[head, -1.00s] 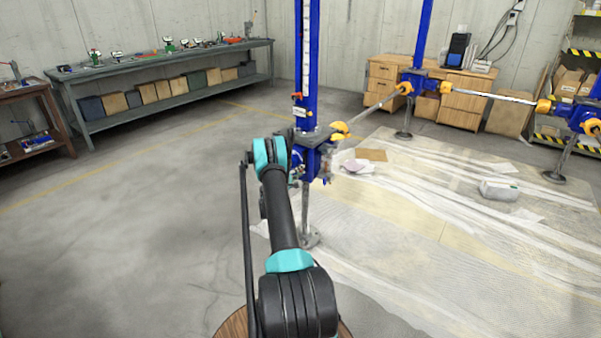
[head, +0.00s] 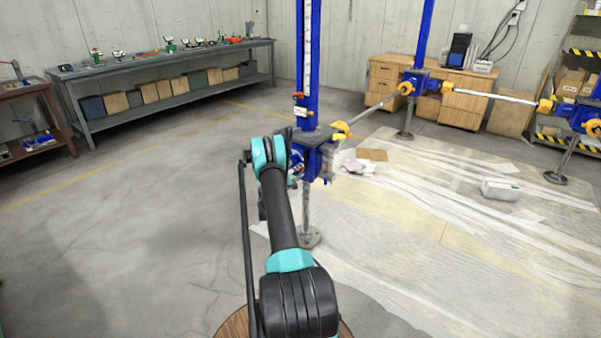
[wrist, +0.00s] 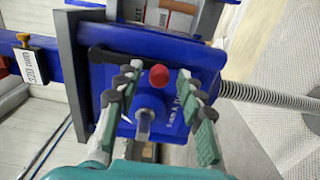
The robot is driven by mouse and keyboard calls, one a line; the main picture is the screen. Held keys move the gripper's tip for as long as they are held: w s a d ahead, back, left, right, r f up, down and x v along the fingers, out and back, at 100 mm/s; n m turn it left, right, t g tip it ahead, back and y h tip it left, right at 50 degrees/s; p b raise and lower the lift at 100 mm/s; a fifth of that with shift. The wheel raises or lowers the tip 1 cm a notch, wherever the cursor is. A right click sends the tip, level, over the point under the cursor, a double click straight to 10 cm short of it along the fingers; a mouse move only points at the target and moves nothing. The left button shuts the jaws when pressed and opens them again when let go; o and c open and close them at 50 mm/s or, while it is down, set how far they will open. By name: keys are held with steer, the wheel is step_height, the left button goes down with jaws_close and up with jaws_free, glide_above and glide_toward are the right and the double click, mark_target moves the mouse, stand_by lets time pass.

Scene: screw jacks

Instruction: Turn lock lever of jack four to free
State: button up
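The near jack has a blue housing (head: 318,158) on a tall blue column (head: 307,60) in the head view. In the wrist view, its blue housing (wrist: 150,45) fills the middle. A short lever with a red knob (wrist: 159,76) and a metal shaft (wrist: 144,122) stands out from the housing. My gripper (wrist: 160,84) is open, with one green-padded finger on each side of the red knob. I see gaps between knob and fingers. Small lettering on the housing is too small to read, so I cannot confirm the jack's number. My arm hides the gripper in the head view.
A yellow-capped shaft (head: 341,130) runs from the near jack toward another blue jack (head: 418,82). Plastic sheeting (head: 430,240) covers the right floor. A workbench (head: 165,65) stands back left. The left floor is clear.

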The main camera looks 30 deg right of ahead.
steer(key=v, duration=1)
steer(key=shift+a, duration=0.35)
steer(key=shift+s, duration=0.1)
steer(key=shift+r, duration=0.1)
steer(key=s+a+r+m+g+y, duration=0.1)
steer(key=s+a+r+m+y, duration=0.1)
steer(key=s+a+r+y, duration=0.35)
steer(key=s+a+r+m+g+y, duration=0.1)
steer(key=s+a+r+y, duration=0.1)
steer(key=s+a+r, duration=0.75)
steer(key=s+a+y, duration=0.3)
steer(key=s+a, duration=0.4)
steer(key=s, duration=0.3)
steer(key=s+a+m+y, duration=0.1)
steer(key=s+a+y, duration=0.2)
steer(key=s+a, duration=0.4)
steer(key=s+a+y, duration=0.3)
steer(key=s+a, duration=0.4)
steer(key=s, duration=0.6)
steer(key=shift+r+g, duration=0.3)
steer(key=shift+g, duration=0.1)
